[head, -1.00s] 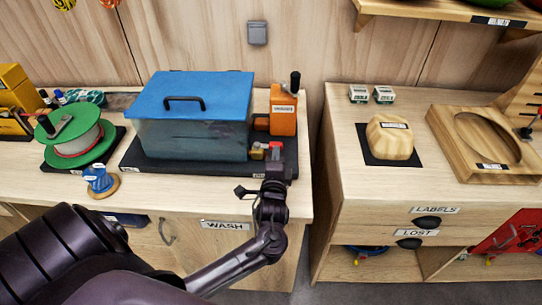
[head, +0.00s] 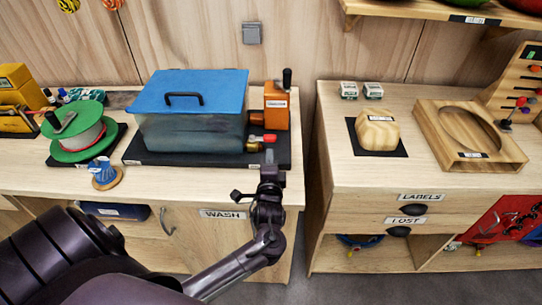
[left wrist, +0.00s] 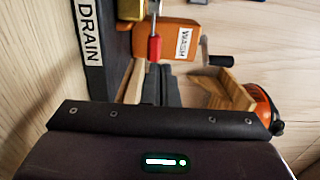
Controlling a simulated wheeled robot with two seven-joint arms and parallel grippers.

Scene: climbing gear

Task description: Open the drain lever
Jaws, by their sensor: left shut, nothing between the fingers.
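The drain lever (head: 269,138) is a small red handle on a brass valve (head: 253,145) at the right front of the lidded wash tank (head: 190,135). In the head view it points to the right from the valve. In the left wrist view the red lever (left wrist: 155,48) lies just beyond my fingertips, with the brass valve (left wrist: 130,9) beside it. My left gripper (head: 269,157) is shut and empty, in front of the lever. Its dark fingers also show in the left wrist view (left wrist: 162,72). Whether they touch the lever is hard to tell. My right gripper is out of view.
An orange WASH box (head: 276,108) with a dark crank stands behind the lever. The tank's black base (head: 200,160) carries the DRAIN label (left wrist: 90,32). A green reel (head: 78,130) and blue spool (head: 102,172) stand left. A gap separates the right-hand bench (head: 335,150).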

